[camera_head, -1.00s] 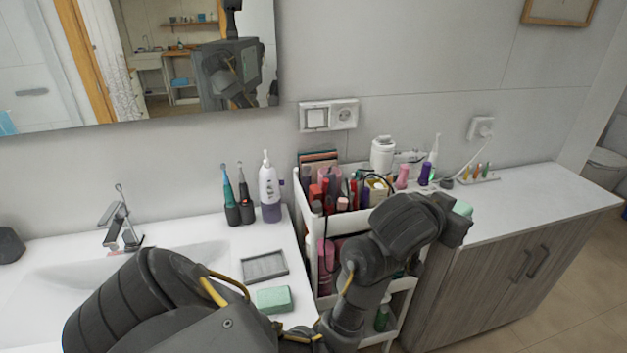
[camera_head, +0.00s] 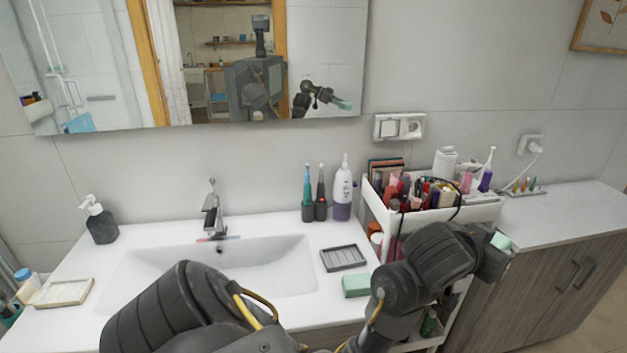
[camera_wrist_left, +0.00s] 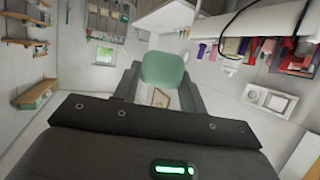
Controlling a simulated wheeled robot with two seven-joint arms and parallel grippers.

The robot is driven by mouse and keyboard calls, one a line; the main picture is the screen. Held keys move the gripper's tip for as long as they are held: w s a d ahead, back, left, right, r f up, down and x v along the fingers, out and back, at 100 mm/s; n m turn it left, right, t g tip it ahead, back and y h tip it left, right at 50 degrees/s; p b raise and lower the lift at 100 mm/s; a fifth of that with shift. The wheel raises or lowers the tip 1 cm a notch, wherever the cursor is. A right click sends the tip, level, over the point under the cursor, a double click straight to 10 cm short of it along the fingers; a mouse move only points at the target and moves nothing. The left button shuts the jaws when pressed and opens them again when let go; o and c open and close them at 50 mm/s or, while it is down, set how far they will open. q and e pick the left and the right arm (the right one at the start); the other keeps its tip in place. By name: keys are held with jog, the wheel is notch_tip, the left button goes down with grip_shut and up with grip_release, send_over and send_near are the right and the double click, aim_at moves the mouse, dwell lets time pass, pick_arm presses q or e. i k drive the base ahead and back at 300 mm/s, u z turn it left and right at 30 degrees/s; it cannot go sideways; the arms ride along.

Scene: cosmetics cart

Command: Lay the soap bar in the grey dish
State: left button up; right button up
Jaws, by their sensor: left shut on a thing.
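The soap bar (camera_head: 501,241) is pale green and rounded. My left gripper (camera_head: 495,252) is shut on it and holds it up in the air in front of the cart's right end. In the left wrist view the soap bar (camera_wrist_left: 163,75) sits between the two fingers. The grey dish (camera_head: 344,257) is a shallow rectangular tray on the counter, right of the sink. It looks empty. My gripper is well to the right of the dish. My right gripper is not in view.
A second green block (camera_head: 356,285) lies on the counter just in front of the dish. Two toothbrushes (camera_head: 314,205) and a white-purple bottle (camera_head: 342,195) stand behind it. The crowded white cart (camera_head: 470,213) stands between counter and cabinet (camera_head: 560,225). A beige tray (camera_head: 62,293) lies far left.

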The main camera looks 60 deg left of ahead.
aim_at(344, 257)
jog(key=k, duration=0.2)
jog(key=u, duration=1)
jog(key=i, duration=0.4)
jog(key=u, duration=0.05)
